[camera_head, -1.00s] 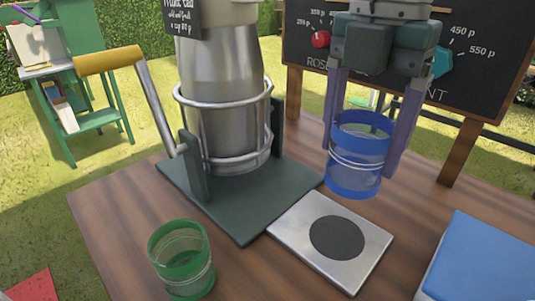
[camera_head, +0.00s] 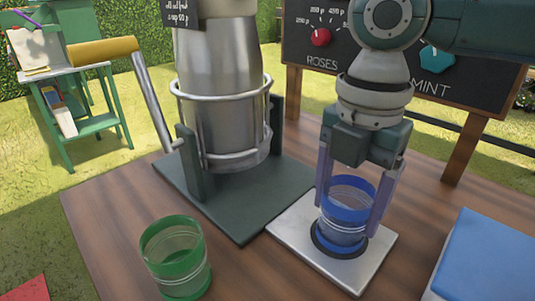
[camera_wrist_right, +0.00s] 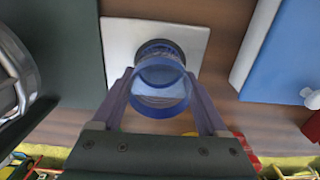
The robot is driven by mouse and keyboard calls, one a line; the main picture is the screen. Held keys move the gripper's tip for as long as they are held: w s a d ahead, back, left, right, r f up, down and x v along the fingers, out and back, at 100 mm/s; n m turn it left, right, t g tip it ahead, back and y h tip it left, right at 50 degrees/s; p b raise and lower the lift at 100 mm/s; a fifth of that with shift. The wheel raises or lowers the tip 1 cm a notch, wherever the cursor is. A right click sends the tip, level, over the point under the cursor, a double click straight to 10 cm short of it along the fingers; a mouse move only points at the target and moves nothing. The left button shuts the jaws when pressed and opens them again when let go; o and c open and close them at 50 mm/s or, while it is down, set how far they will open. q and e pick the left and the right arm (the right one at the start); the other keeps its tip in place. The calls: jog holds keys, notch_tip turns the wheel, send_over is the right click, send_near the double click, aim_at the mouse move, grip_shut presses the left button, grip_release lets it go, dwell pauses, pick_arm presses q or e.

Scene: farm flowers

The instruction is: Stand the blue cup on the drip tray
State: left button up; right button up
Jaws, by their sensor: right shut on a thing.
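The blue cup (camera_head: 346,212) is clear with blue bands and stands upright over the dark round pad of the drip tray (camera_head: 287,232). My right gripper (camera_head: 347,207) is shut on the cup, one finger at each side. In the right wrist view the cup (camera_wrist_right: 160,85) sits between the fingers, over the pad of the pale metal tray (camera_wrist_right: 122,45). The cup's base looks at or very near the pad; I cannot tell if it touches. My left gripper is not in view.
A green-banded cup (camera_head: 176,260) stands at the front left of the wooden table. A metal churn (camera_head: 222,90) with a yellow-handled lever (camera_head: 103,51) stands on a green base behind the tray. A blue-topped box (camera_head: 490,258) is at the right.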

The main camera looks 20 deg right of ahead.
jog(key=o, duration=1.3)
jog(key=shift+f, duration=0.1)
jog(key=shift+c, duration=0.2)
notch_tip(320, 180, up, 12)
jog(key=p, duration=0.2)
jog(key=shift+r+p, duration=0.2)
jog(key=shift+p, duration=0.2)
